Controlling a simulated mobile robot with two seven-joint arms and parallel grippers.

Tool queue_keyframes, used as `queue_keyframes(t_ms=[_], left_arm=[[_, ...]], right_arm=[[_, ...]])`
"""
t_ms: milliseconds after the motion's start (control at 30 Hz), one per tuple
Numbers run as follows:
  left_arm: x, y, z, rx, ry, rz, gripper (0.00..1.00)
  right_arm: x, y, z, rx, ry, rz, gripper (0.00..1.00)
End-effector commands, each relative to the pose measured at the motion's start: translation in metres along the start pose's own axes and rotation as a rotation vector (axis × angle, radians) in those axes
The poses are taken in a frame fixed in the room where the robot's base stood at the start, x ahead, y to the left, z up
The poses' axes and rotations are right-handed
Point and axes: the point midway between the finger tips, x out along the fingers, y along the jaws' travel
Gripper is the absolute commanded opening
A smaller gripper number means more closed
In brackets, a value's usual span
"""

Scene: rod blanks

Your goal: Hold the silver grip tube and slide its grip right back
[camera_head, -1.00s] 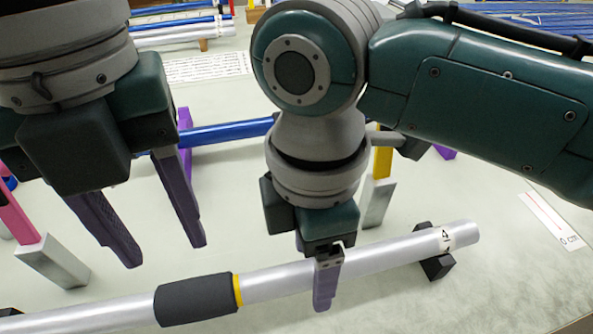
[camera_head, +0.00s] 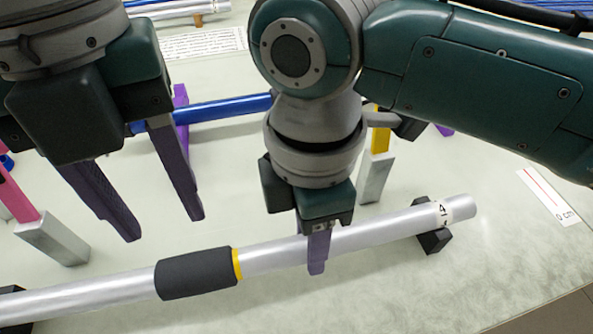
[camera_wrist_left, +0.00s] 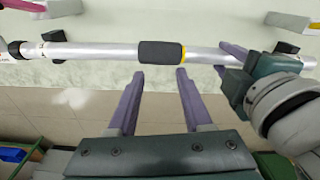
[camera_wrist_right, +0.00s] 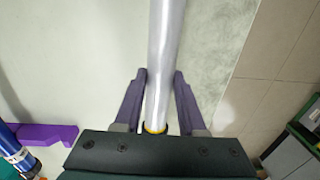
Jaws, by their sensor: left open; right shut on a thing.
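The silver grip tube (camera_head: 380,231) lies slantwise across the front of the table, its right end on a black rest. Its black grip (camera_head: 196,273) with a yellow ring (camera_head: 237,264) sits around the tube, left of my right gripper. My right gripper (camera_head: 318,262) is shut on the bare tube; the right wrist view shows a finger on each side of the tube (camera_wrist_right: 165,45). My left gripper (camera_head: 168,228) is open and empty, above and behind the tube. In the left wrist view its fingers (camera_wrist_left: 160,75) point toward the grip (camera_wrist_left: 161,52), apart from it.
A black rest (camera_head: 433,238) bears the tube's right end; another (camera_head: 12,290) is at the left. Behind stand a blue rod (camera_head: 222,108) on purple supports and grey posts (camera_head: 52,243). A printed scale card (camera_head: 548,195) lies at the right. The tabletop in front is clear.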

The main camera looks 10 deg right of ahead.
Motion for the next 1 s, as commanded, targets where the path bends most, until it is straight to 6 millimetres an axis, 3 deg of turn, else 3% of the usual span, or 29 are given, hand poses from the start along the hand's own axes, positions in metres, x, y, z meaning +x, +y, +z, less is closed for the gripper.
queue_keyframes(t_ms=[233, 567, 667, 1000], left_arm=[[0.000, 0.000, 0.000, 0.000, 0.000, 0.000, 0.50], [0.000, 0.000, -0.001, -0.043, 0.012, -0.017, 0.83], [0.001, 0.001, -0.005, -0.199, 0.051, -0.070, 0.83], [-0.001, 0.034, 0.001, -1.130, 0.268, -0.255, 0.83]], right_arm=[[0.000, 0.000, 0.000, 0.000, 0.000, 0.000, 0.00], [0.000, 0.000, 0.000, 0.000, 0.000, 0.000, 0.00], [0.000, 0.000, 0.000, 0.000, 0.000, 0.000, 0.00], [0.000, 0.000, 0.000, 0.000, 0.000, 0.000, 0.00]])
